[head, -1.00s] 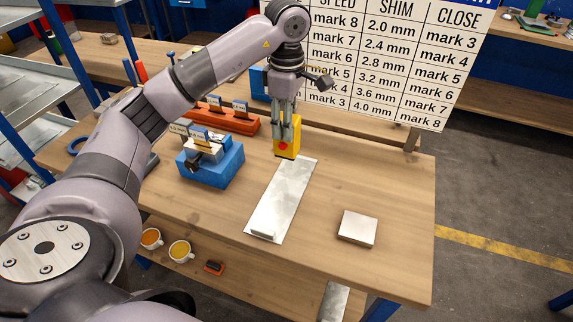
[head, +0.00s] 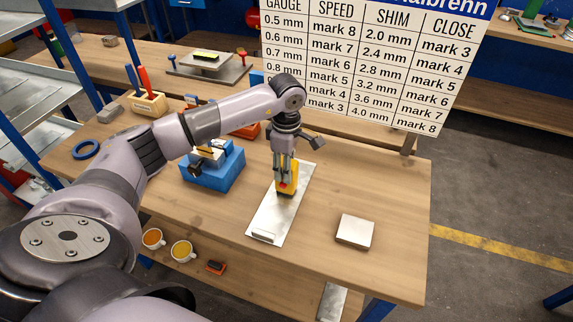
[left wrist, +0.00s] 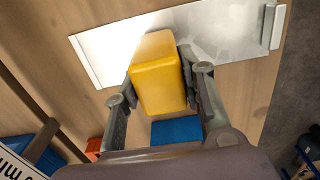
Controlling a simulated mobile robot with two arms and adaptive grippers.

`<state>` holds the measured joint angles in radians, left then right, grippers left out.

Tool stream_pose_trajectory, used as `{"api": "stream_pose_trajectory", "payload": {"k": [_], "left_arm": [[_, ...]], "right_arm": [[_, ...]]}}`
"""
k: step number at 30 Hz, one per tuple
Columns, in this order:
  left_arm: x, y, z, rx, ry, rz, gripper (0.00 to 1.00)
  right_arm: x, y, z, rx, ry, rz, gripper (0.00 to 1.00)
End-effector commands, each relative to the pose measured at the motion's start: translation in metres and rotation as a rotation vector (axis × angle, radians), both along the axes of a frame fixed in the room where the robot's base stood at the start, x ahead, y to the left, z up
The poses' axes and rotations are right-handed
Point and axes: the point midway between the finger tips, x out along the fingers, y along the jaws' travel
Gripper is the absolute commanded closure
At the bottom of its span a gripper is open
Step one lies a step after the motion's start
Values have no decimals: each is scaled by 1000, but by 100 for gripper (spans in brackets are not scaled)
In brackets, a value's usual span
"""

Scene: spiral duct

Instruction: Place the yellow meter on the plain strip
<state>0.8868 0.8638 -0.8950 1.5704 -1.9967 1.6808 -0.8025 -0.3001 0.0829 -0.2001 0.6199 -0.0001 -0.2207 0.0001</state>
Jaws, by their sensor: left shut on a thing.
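The yellow meter (head: 287,187) is a small upright block with a red spot on its front in the head view. My left gripper (head: 285,172) is shut on it from above. The plain strip (head: 272,217) is a flat silvery sheet lying on the wooden table, with a small raised piece at its near end. In the head view the meter is over the far half of the strip; I cannot tell whether it touches. In the left wrist view the yellow meter (left wrist: 158,75) sits between the fingers, in front of the strip (left wrist: 225,35). My right gripper is not in view.
A square metal block (head: 355,230) lies right of the strip on the table (head: 395,190). A blue fixture (head: 213,170) stands to the left. A sign board (head: 370,65) rises behind. The table's right part is mostly clear.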

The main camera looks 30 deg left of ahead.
Motion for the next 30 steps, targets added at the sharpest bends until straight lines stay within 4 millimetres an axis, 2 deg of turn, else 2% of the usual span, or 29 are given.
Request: {"api": "stream_pose_trajectory", "payload": {"k": [5,6,14,26,30], "left_arm": [[0,0,-4,-1,-1,0,100],[0,0,-3,0,0,0,61],[0,0,-2,0,0,0,44],[1,0,3,-1,-2,0,44],[1,0,23,0,-7,-1,44]], "right_arm": [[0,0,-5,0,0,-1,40],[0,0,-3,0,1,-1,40],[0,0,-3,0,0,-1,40],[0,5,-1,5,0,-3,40],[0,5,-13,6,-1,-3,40]]}}
